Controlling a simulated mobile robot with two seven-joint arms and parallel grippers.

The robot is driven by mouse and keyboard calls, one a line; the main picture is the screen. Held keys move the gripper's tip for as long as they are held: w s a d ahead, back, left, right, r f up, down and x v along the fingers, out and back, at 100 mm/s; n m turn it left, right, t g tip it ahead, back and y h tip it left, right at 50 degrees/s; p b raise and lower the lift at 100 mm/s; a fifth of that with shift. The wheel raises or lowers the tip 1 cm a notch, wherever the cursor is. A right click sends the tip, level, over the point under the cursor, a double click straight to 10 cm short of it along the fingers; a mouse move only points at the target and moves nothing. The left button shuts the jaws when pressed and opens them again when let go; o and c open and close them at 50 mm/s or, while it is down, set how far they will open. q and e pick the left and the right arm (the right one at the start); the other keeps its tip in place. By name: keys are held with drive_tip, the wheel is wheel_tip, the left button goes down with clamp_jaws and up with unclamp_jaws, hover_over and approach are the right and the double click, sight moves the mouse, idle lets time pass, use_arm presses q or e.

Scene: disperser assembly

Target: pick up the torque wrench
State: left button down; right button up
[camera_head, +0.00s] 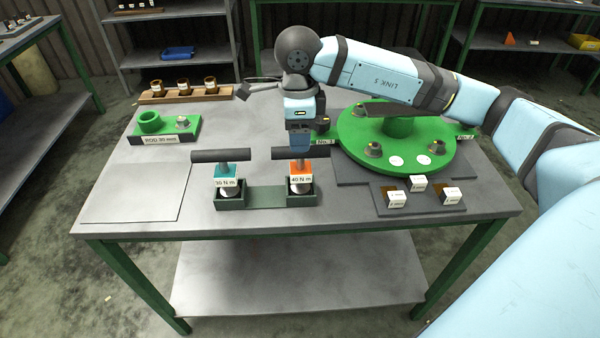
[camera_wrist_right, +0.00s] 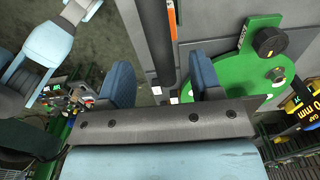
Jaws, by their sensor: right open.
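Two T-handled torque wrenches stand upright in a dark green holder (camera_head: 250,198). The left one (camera_head: 222,156) has a teal tag reading 30 N m. The right one (camera_head: 318,153) has an orange tag reading 40 N m. My right gripper (camera_head: 300,150) points down at the 40 N m wrench's dark crossbar. In the wrist view, my right gripper's fingers (camera_wrist_right: 162,85) are apart, with the dark bar (camera_wrist_right: 156,40) showing between them. I cannot tell whether a finger touches it. My left gripper is not in view.
A green round plate (camera_head: 440,155) with several nuts lies right of the holder. Small white labelled blocks (camera_head: 418,183) sit in front of it. A green ring fixture (camera_head: 150,122) and a wooden rack (camera_head: 190,96) are at the left. The grey mat (camera_head: 135,192) at the front left is bare.

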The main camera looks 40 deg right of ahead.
sight(300, 154)
drive_tip(key=shift+d+f, duration=0.15)
drive_tip(key=shift+f, duration=2.85)
drive_tip(key=shift+r, duration=0.1)
clamp_jaws()
